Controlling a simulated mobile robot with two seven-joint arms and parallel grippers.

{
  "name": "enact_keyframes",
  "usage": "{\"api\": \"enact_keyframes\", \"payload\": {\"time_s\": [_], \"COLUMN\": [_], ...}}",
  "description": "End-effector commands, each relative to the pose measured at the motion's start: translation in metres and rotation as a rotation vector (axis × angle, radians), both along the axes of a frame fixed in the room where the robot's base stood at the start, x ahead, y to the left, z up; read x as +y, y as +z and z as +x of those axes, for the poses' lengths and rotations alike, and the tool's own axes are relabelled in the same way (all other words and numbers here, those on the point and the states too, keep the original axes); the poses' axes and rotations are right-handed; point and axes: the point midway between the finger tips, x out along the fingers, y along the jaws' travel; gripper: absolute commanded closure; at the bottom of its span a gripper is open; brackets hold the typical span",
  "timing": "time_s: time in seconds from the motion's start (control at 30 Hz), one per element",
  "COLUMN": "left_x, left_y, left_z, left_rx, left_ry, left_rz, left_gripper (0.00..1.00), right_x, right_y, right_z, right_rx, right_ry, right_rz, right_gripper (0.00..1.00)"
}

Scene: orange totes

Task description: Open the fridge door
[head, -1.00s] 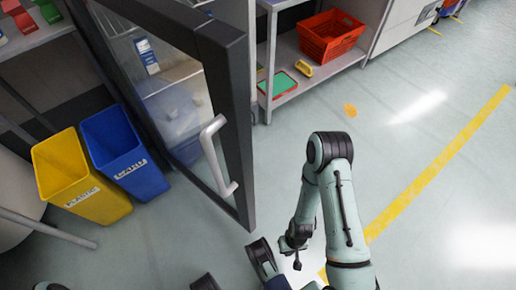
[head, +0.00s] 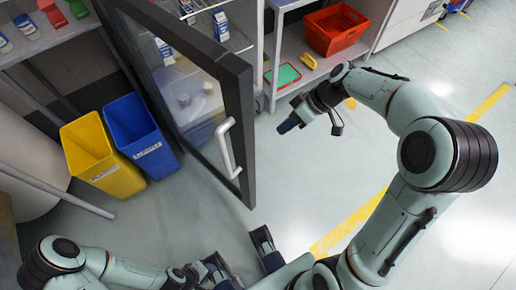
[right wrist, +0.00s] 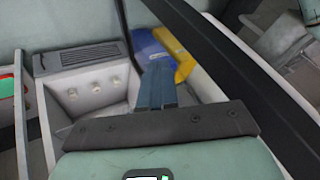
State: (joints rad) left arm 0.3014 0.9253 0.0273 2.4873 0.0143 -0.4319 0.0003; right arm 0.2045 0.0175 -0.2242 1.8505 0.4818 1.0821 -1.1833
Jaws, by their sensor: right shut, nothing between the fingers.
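The fridge door (head: 238,95), a dark-framed glass panel, stands swung out in the head view, with a gap showing shelves on its right. Its pale bar handle (head: 228,150) is on the face toward the bins. My right gripper (head: 287,127) is right of the door's free edge, apart from the handle, shut and empty. The right wrist view shows its blue fingers (right wrist: 157,85) together, with the dark door frame (right wrist: 240,65) running diagonally to their right. My left gripper (head: 215,272) is low in the head view, partly out of frame; its finger opening is unclear.
Yellow (head: 98,160) and blue (head: 140,135) bins stand left of the door. A shelf unit (head: 300,75) with a red basket (head: 333,30) stands behind my right gripper. Cartons (head: 222,25) stand inside the fridge. Floor right of the door is largely clear.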

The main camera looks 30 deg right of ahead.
Motion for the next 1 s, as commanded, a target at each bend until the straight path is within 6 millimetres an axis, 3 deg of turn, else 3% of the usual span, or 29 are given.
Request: {"api": "enact_keyframes", "payload": {"time_s": [0.4, 0.7, 1.0], "left_x": [0.003, 0.002, 0.002], "left_y": [-0.014, -0.010, -0.010], "left_z": [0.010, 0.007, 0.006], "left_rx": [-0.028, -0.020, -0.018], "left_ry": [0.010, 0.006, 0.006], "left_rz": [0.010, 0.007, 0.006], "left_gripper": [0.57, 0.57, 0.57], "right_x": [0.050, 0.083, 0.086], "right_y": [-0.073, -0.069, -0.069], "right_z": [0.018, 0.006, 0.005], "right_rx": [0.006, 0.002, 0.004], "right_ry": [0.001, 0.000, -0.001], "right_rz": [0.001, -0.001, -0.001], "right_gripper": [1.00, 1.00, 1.00]}}
